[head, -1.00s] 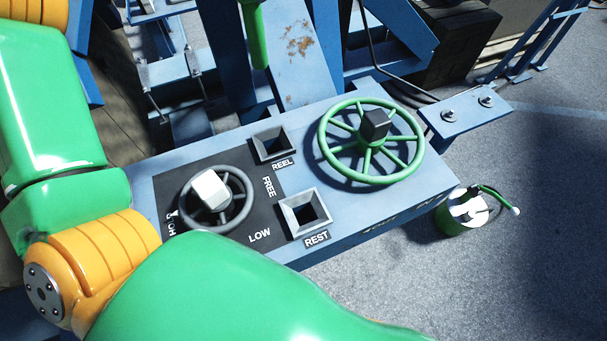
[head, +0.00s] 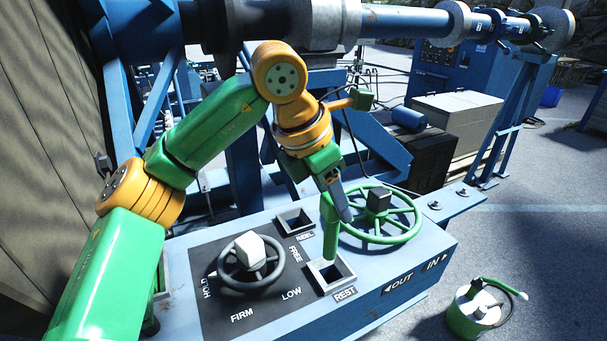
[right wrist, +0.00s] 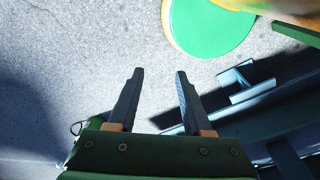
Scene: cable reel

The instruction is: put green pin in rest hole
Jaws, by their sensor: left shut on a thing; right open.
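The green pin (head: 330,234) hangs nearly upright from my left gripper (head: 338,197), which is shut on its upper part. The pin's lower end is at the square rest hole (head: 345,282), labelled REST, near its back edge. I cannot tell whether the tip is inside the hole or just above it. The reel hole (head: 295,221), labelled REEL, is behind and to the left and looks empty. My right gripper (right wrist: 159,74) is open and empty in the right wrist view, over pavement.
On the blue console (head: 400,262), a green handwheel (head: 412,226) stands right of the pin, close to the gripper. A smaller dark wheel with a white knob (head: 249,250) is at left. A green-and-white bucket (head: 474,312) stands on the ground at right.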

